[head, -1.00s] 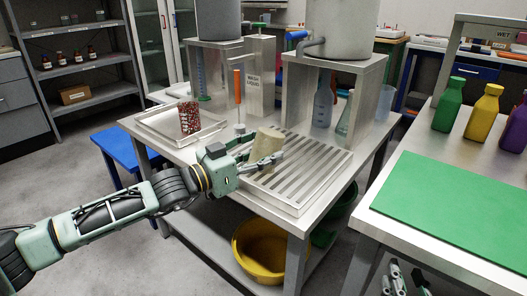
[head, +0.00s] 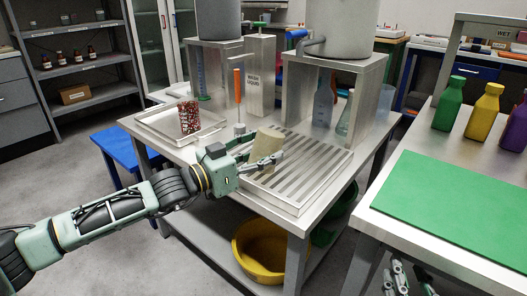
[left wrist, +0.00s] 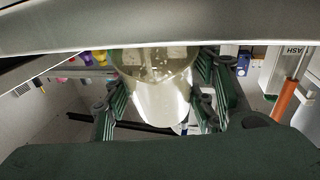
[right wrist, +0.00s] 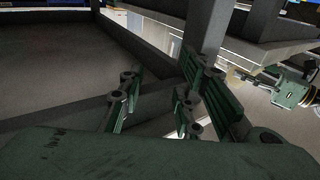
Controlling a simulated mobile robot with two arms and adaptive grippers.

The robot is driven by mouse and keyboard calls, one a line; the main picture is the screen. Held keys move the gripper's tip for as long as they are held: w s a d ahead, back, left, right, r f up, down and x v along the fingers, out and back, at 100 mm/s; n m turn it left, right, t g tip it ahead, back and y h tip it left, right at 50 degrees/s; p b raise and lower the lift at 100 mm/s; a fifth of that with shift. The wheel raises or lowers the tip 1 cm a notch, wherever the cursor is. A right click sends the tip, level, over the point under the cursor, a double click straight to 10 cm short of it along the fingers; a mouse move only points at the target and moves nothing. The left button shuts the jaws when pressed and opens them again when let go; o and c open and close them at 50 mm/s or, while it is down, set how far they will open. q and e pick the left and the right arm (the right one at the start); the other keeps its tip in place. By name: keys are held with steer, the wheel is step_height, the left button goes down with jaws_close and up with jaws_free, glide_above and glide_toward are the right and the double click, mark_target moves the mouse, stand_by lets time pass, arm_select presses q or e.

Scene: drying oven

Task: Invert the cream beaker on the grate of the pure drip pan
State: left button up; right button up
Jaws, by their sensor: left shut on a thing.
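The cream beaker (head: 266,146) is tilted over the left part of the slatted grate (head: 298,168) on the drip pan (head: 296,208). My left gripper (head: 262,159) is shut around its side. In the left wrist view the beaker (left wrist: 160,98) sits between the fingers (left wrist: 160,103), its wide end toward the pale metal surface at the top. I cannot tell whether it touches the grate. My right gripper (head: 402,280) is low beside the right table; in the right wrist view its fingers (right wrist: 160,100) are apart and empty.
A shallow tray (head: 150,122) with a red-speckled beaker (head: 189,116) lies left of the grate. An orange-handled tool (head: 237,86) stands behind my left gripper. A metal stand (head: 370,95) with flasks stands behind the grate. The grate's right part is clear.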

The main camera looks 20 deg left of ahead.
arm_select(q)
steer(key=shift+f, duration=0.15)
arm_select(e)
steer(key=shift+a+r+t, duration=0.1)
steer(key=shift+r+t, duration=0.4)
steer(key=shift+r, duration=0.4)
arm_select(q)
steer(key=o, duration=1.3)
steer(key=shift+v, duration=5.95)
